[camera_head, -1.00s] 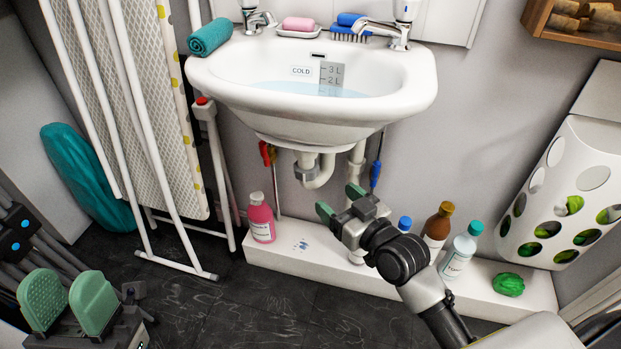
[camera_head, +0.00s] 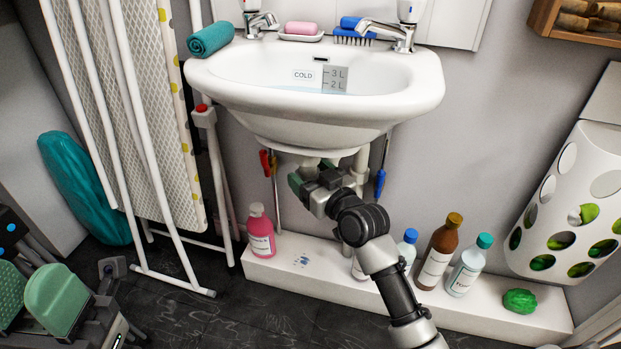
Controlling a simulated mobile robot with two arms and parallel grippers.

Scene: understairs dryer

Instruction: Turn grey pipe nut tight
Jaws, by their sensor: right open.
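The white drain pipe (camera_head: 311,160) comes down under the sink basin (camera_head: 310,125). The grey pipe nut is hidden behind my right gripper in the head view. My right gripper (camera_head: 311,174) is open, with its green fingertips up at the drain pipe where the nut sits. I cannot tell whether the fingers touch the nut. My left gripper (camera_head: 34,296) is at the lower left, far from the sink, with its two green pads apart and nothing between them.
A white ledge (camera_head: 330,272) below the sink bears a pink bottle (camera_head: 261,234), other bottles and a green sponge (camera_head: 519,301). A red-handled tool (camera_head: 266,163) and a blue-handled one (camera_head: 380,183) hang beside the pipes. A folded ironing board (camera_head: 150,110) stands at left.

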